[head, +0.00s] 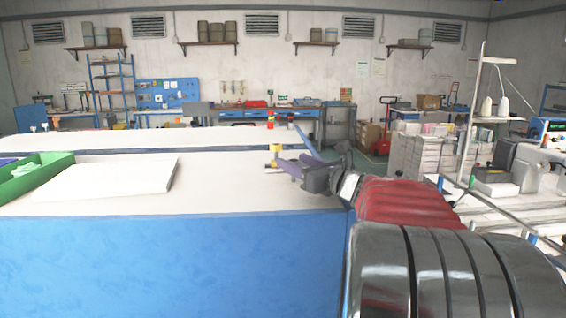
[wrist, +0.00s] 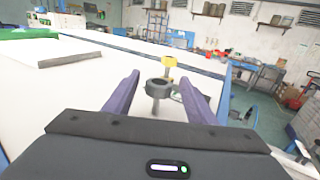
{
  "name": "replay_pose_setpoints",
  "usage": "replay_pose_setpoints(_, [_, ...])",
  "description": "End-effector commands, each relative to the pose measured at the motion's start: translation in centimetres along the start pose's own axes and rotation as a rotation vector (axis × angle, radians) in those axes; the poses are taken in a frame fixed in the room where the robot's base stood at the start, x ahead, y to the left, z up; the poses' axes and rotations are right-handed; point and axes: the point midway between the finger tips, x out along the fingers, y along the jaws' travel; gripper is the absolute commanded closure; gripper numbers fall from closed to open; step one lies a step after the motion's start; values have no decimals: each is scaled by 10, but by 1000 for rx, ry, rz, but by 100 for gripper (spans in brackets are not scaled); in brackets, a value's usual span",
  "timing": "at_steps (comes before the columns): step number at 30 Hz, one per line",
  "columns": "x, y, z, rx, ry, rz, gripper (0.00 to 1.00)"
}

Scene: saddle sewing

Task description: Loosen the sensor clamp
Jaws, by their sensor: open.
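The sensor clamp shows in the wrist view as a dark grey ring (wrist: 157,90) on a short post, with a yellow knob (wrist: 169,62) just beyond it. The yellow knob also shows in the head view (head: 275,149), above the white tabletop near its right end. My gripper (wrist: 160,79) has two purple fingers spread apart, with the grey ring between them in the picture. I cannot tell whether either finger touches it. In the head view my gripper (head: 284,164) reaches left towards the knob, and its fingers partly hide the clamp's lower part.
A white slab (head: 105,178) lies on the white tabletop (head: 235,188) to the left. A small red and yellow item (head: 270,119) stands further back. The tabletop between slab and clamp is clear.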

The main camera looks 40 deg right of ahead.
Motion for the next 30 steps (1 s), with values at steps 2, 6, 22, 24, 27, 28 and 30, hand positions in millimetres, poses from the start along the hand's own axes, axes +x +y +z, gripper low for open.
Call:
replay_pose_setpoints(2, [8, 1, 0, 1, 0, 2, 49])
replay_pose_setpoints(6, [13, 1, 0, 0, 0, 2, 49])
replay_pose_setpoints(22, [13, 1, 0, 0, 0, 2, 70])
replay_pose_setpoints(24, [13, 1, 0, 0, 0, 2, 75])
replay_pose_setpoints(27, [13, 1, 0, 0, 0, 2, 82])
replay_pose_setpoints(28, [13, 1, 0, 0, 0, 2, 84])
replay_pose_setpoints(30, [13, 1, 0, 0, 0, 2, 89])
